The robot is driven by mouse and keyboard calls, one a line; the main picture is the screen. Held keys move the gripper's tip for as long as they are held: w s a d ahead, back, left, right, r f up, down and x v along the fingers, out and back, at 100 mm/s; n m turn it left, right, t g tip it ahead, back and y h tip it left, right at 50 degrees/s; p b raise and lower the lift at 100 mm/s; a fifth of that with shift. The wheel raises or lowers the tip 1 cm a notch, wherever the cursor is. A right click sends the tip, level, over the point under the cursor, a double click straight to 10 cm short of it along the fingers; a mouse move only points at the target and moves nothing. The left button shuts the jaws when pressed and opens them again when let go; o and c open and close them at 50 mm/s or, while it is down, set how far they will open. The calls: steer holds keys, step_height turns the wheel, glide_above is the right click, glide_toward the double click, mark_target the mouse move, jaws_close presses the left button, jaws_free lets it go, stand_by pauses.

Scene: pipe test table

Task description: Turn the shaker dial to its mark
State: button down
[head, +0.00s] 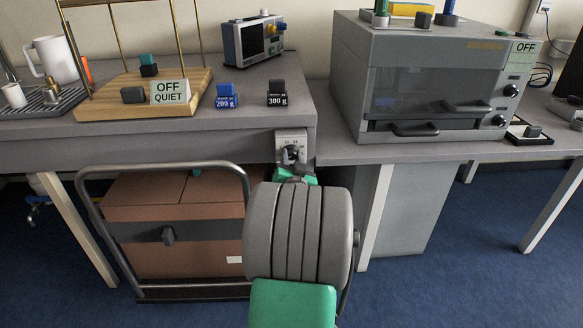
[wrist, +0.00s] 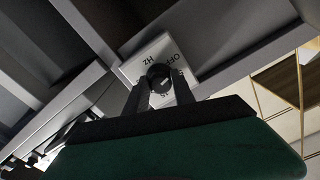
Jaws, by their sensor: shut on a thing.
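The shaker dial (wrist: 160,77) is a small dark round knob on a light control plate (wrist: 134,69) marked "OFF" and "Hz". In the head view the plate (head: 291,136) is on the front edge of the grey table, with the dial (head: 292,153) low on it. My gripper (wrist: 158,84) is shut on the dial, one finger on each side of it. In the head view my arm hides most of the gripper. The plate's other markings are partly covered or too small to read, so I cannot tell the dial's exact setting.
The wooden shaker platform (head: 101,108) with brass rods and an "OFF QUIET" card (head: 170,91) stands at left. Blue (head: 226,95) and black (head: 277,92) weights sit near the table edge. A grey oven (head: 420,75) is at right. A cart with a brown box (head: 172,215) stands below.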

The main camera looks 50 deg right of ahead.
steer(key=shift+f+n+b, duration=0.1)
steer(key=shift+n+b, duration=0.8)
steer(key=shift+n, duration=0.1)
steer(key=c, duration=1.1)
jaws_free()
steer(key=shift+o, duration=0.2)
steer(key=p+v, duration=0.1)
steer(key=v, duration=0.6)
steer(key=shift+s+a, duration=0.25)
